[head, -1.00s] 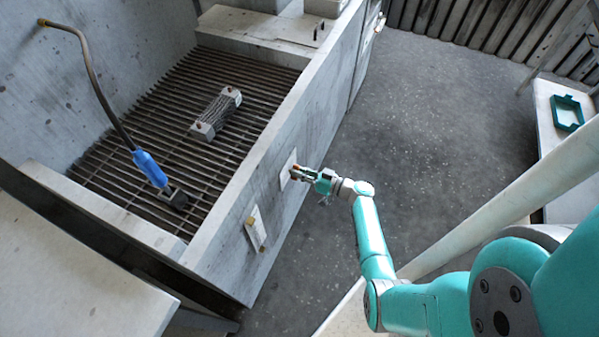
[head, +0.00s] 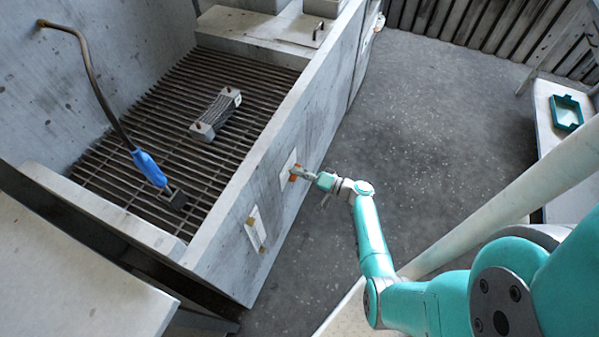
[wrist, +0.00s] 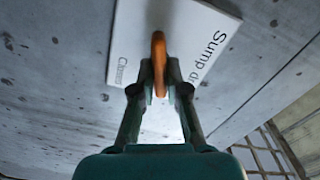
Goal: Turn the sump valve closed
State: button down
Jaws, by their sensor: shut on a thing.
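The sump valve's orange handle (wrist: 159,62) stands out from a white plate (wrist: 200,22) in the wrist view. The plate reads "Sump dr…" and, in smaller print, what looks like "Closed". My gripper (wrist: 158,90) is shut on the handle, one finger on each side of it. In the head view my gripper (head: 304,173) reaches the front wall of the basin, with the orange handle (head: 293,175) at its tips and the white plate (head: 288,164) behind. The valve body is hidden.
A second white plate with an orange-brown part (head: 256,228) is on the same wall, nearer me. Inside the basin, a finned block (head: 216,114) and a blue-handled hose tool (head: 151,168) rest on the grating. The floor (head: 400,130) right of the wall is clear.

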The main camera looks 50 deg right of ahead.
jog(key=shift+f+m, duration=0.1)
jog(key=shift+m, duration=2.1)
jog(key=c, duration=1.2)
grip_release()
jog(key=shift+v, duration=3.75)
